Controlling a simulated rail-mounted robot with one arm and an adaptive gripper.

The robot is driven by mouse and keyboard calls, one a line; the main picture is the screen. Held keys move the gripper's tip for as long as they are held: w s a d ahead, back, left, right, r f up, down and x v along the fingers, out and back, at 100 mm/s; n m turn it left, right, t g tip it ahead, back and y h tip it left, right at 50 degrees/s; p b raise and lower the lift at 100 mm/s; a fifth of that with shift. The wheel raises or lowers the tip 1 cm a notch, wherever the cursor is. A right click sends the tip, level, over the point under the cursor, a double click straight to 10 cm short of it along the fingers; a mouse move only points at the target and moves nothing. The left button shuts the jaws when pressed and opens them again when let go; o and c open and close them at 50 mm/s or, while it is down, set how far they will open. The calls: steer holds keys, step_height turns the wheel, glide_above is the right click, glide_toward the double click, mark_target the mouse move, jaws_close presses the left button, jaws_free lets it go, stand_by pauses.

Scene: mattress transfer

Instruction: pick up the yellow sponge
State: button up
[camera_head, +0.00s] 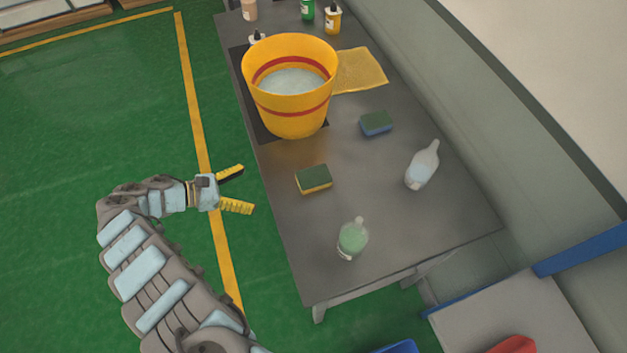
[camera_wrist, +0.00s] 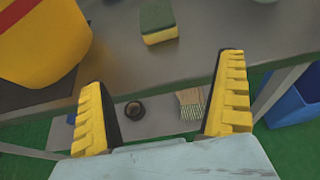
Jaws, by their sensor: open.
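The yellow sponge (camera_head: 314,179) has a dark green top and lies flat on the grey table (camera_head: 380,240), near its left edge and in front of the yellow bucket. It also shows in the wrist view (camera_wrist: 158,22) at the top centre, beyond my fingertips. My gripper (camera_head: 243,188) is open and empty, left of the table edge and apart from the sponge. In the wrist view my two yellow ridged fingers (camera_wrist: 165,90) are spread wide with the sponge ahead, between their lines.
A yellow bucket (camera_head: 290,110) with red bands holds water behind the sponge. A blue sponge (camera_head: 376,123), a yellow cloth (camera_head: 360,71), a clear bottle (camera_head: 422,165) and a green-liquid bottle (camera_head: 352,239) stand or lie around. A lower shelf holds a brush (camera_wrist: 191,103) and a dark round item (camera_wrist: 134,109).

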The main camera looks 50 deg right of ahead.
mark_target(298, 182)
steer(key=p+x, duration=0.2)
steer(key=x, duration=1)
steer(key=shift+s+r, duration=0.15)
steer(key=shift+r+x, duration=0.2)
steer(key=shift+x, duration=1.15)
steer(key=shift+r+x, duration=0.2)
steer(key=shift+x, duration=1.15)
steer(key=shift+d, duration=0.2)
steer(key=shift+c, duration=0.3)
steer(key=c, duration=0.7)
